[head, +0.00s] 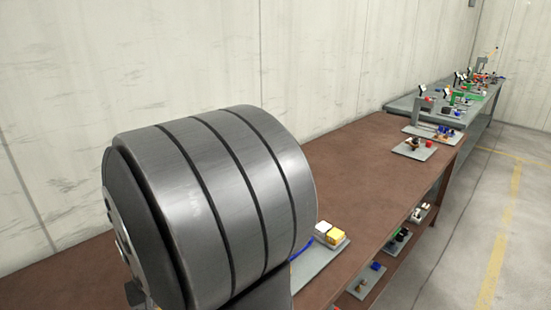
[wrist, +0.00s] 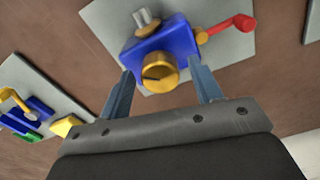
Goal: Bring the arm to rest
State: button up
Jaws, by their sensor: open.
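In the wrist view, my gripper (wrist: 162,71) shows two blue-grey fingers spread apart, with nothing held between them. The jack sits on a light grey plate (wrist: 105,18). I cannot tell how much space separates the fingertips from the jack. My gripper cannot be made out in the head view.
A brown bench (head: 355,165) runs along the wall, with a plate of small parts (head: 414,148) on it. A white and yellow unit (head: 330,234) is nearer. A grey bench (head: 400,103) with several devices stands beyond. Another plate holds blue and yellow parts (wrist: 30,110). Open floor is at right.

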jog(key=n, duration=0.5)
jog(key=shift+r, duration=0.7)
